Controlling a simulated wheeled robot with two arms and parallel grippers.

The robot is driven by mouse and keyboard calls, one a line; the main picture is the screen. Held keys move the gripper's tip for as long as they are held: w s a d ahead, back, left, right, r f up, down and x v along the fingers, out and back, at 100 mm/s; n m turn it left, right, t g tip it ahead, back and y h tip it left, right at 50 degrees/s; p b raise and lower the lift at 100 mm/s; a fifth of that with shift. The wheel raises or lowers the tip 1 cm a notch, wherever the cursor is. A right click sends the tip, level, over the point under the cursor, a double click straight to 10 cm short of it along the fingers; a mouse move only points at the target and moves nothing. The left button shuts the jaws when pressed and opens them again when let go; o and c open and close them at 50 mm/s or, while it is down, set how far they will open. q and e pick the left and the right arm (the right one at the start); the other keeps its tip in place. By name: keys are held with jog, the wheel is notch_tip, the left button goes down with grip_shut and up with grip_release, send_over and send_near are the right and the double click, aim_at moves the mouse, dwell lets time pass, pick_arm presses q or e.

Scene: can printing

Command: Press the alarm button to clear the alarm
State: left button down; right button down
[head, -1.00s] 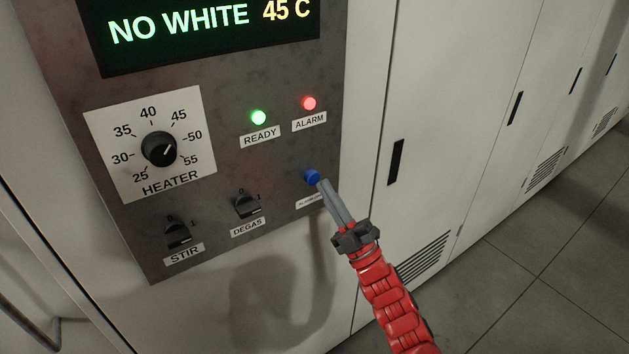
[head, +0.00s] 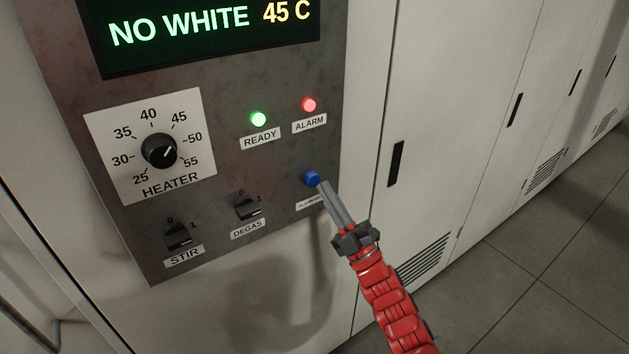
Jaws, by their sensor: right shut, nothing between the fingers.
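The blue alarm button (head: 311,178) sits on the grey control panel, below the red ALARM lamp (head: 309,105), which is lit. My right gripper (head: 321,186) is shut and empty. Its fingertips are at the lower right edge of the blue button; I cannot tell whether they touch it. The fingers partly cover the small label (head: 307,204) under the button. My left gripper is not in view.
The panel also carries a lit green READY lamp (head: 259,119), a HEATER knob (head: 159,150), a STIR switch (head: 178,236) and a DEGAS switch (head: 246,207). The display (head: 205,30) reads NO WHITE 45 C. White cabinet doors (head: 440,150) stand to the right.

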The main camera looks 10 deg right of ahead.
dwell(0.8)
jog(key=shift+w+a+b, duration=0.1)
jog(key=shift+w+b, duration=0.3)
jog(key=shift+b, duration=0.1)
jog(key=shift+w+a+b, duration=0.3)
jog(key=shift+w+b, duration=0.35)
jog(key=shift+w, duration=0.1)
dwell(0.9)
jog(key=shift+s+d, duration=0.2)
jog(key=shift+s, duration=0.4)
jog(key=shift+s+d, duration=0.2)
jog(key=shift+s, duration=0.35)
jog(key=s, duration=0.1)
jog(key=s+d+p, duration=0.1)
jog(key=s, duration=0.1)
jog(key=s+p, duration=0.1)
jog(key=shift+s+d, duration=0.35)
jog(key=shift+s, duration=0.05)
